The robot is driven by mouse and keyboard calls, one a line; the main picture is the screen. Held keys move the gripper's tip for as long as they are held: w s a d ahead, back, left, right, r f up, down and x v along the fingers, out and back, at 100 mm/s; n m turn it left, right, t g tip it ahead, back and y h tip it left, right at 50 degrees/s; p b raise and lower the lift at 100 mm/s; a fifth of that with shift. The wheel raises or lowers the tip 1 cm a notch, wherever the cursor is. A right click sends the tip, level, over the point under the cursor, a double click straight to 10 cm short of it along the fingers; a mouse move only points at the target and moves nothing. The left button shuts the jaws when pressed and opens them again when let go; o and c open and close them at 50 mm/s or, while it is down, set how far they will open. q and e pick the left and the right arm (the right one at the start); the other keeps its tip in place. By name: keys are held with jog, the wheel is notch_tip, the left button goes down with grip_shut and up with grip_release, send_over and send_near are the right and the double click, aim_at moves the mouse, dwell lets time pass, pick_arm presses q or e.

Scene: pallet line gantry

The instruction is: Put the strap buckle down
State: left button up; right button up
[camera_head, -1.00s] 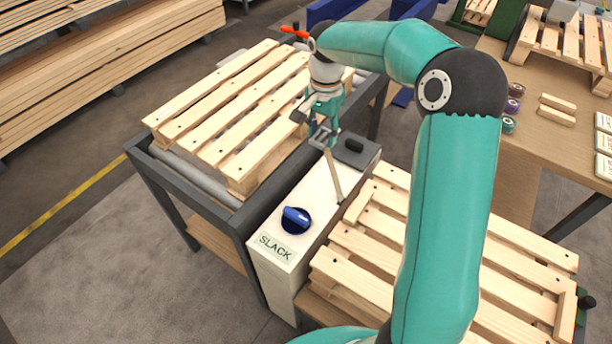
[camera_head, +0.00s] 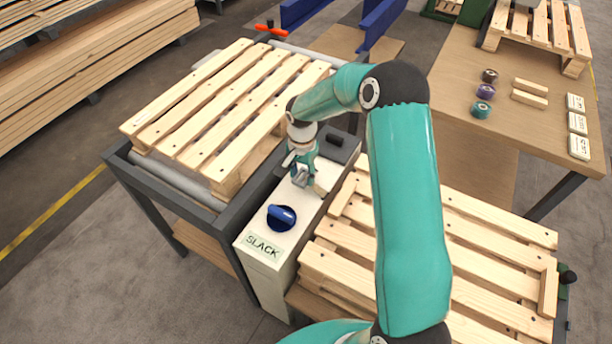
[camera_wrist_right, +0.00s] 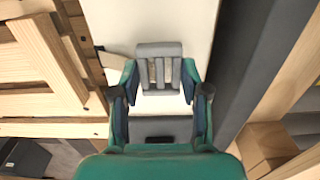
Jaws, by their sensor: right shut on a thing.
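The strap buckle (camera_wrist_right: 158,72) is a grey slotted piece between the fingertips of my right gripper (camera_wrist_right: 160,84) in the right wrist view. My right gripper (camera_head: 302,180) is shut on it, just over the white top of the box labelled SLACK (camera_head: 255,236). In the head view the buckle is a small grey shape low at the fingertips. I cannot tell whether it touches the box top. A short tan strip (camera_head: 319,189) shows beside the fingers. My left gripper is not in view.
A blue knob (camera_head: 281,217) is at the box's near end, and a dark plate (camera_head: 337,146) at its far end. One pallet (camera_head: 215,105) lies on the roller frame left of the box, another (camera_head: 345,272) right of it. A wooden table (camera_head: 455,105) holds coloured rolls (camera_head: 483,109).

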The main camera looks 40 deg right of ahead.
aim_at(303, 176)
jog(key=shift+f, duration=1.25)
jog(key=shift+f, duration=0.15)
jog(key=o, duration=1.2)
jog(key=shift+c, duration=0.2)
notch_tip(303, 176, up, 12)
jog(key=shift+f+b, duration=0.2)
jog(key=shift+b, duration=0.2)
jog(key=shift+r, duration=0.4)
